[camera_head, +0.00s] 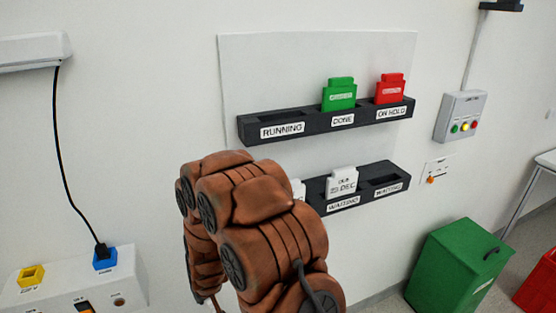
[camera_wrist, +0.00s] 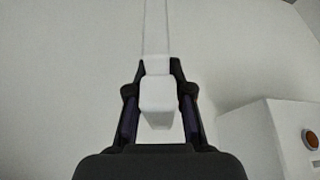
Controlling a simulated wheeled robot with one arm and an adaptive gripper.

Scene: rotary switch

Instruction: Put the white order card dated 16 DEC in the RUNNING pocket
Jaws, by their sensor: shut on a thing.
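My gripper (camera_wrist: 158,68) is shut on a white card (camera_wrist: 157,97) in the wrist view; no date shows on its visible face. In the head view my brown arm hides the gripper. The RUNNING pocket (camera_head: 282,131) is the left one of the dark upper rack and looks empty. A white card (camera_head: 342,182) with a blurred DEC date stands in a WAITING pocket of the lower rack (camera_head: 343,204). A sliver of another white thing (camera_head: 298,188) shows beside my arm; I cannot tell whether it is in the rack.
A green card (camera_head: 339,95) stands in DONE and a red card (camera_head: 390,89) in ON HOLD. The right WAITING pocket looks empty. A button box (camera_head: 461,117) hangs at the right, above a green bin (camera_head: 456,266). A white socket box (camera_head: 125,285) is at lower left.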

